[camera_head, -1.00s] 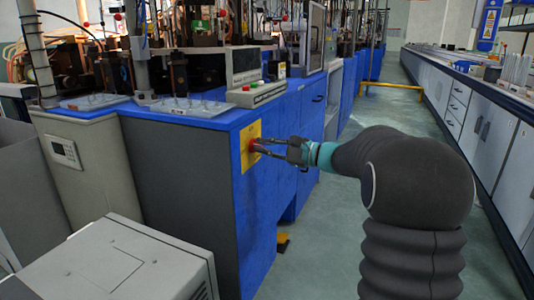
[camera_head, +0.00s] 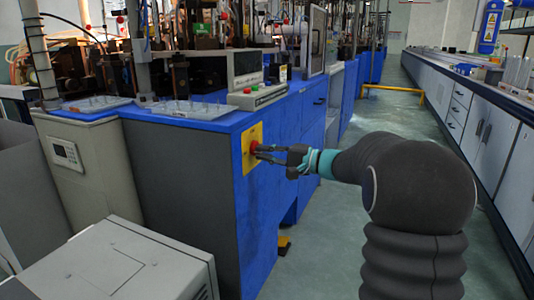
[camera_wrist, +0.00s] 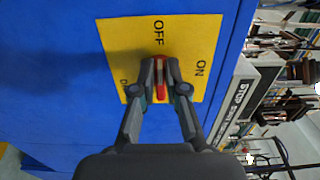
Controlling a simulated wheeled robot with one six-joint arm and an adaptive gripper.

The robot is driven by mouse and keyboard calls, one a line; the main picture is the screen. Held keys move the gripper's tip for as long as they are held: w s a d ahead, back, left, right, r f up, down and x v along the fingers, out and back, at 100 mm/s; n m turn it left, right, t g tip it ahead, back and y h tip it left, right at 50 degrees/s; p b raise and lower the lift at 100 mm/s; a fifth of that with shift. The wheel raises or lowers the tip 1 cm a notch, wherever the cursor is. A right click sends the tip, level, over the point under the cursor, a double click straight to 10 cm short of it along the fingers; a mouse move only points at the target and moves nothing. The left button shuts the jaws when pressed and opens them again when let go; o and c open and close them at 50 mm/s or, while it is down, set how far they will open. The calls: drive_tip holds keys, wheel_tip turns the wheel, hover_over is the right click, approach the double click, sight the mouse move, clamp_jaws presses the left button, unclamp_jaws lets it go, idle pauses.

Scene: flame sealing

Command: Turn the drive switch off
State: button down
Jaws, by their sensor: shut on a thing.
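The drive switch is a red knob (camera_head: 254,146) on a yellow plate (camera_head: 247,158) fixed to the end face of the blue cabinet. My gripper (camera_head: 261,151) reaches it from the right, with its fingertips at the knob. In the wrist view the gripper (camera_wrist: 160,72) is shut on the red switch handle (camera_wrist: 160,92), one finger on each side. The handle lies upright in that picture, in line with the OFF label (camera_wrist: 159,32) above it. The ON label (camera_wrist: 200,69) is off to the right. The fingers hide part of the handle and of the lettering at lower left.
The blue machine bench (camera_head: 190,180) runs back on the left. A light grey box (camera_head: 120,262) stands at the front left. The aisle floor (camera_head: 330,215) to the right is open, bounded by a row of white cabinets (camera_head: 500,140). A yellow rail (camera_head: 392,89) crosses farther back.

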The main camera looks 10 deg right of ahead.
drive_tip(key=shift+s+a+f, duration=0.1)
drive_tip(key=shift+a, duration=0.1)
drive_tip(key=c, duration=1.2)
unclamp_jaws()
drive_tip(key=shift+a, duration=0.1)
drive_tip(key=shift+d, duration=0.2)
drive_tip(key=v, duration=1.2)
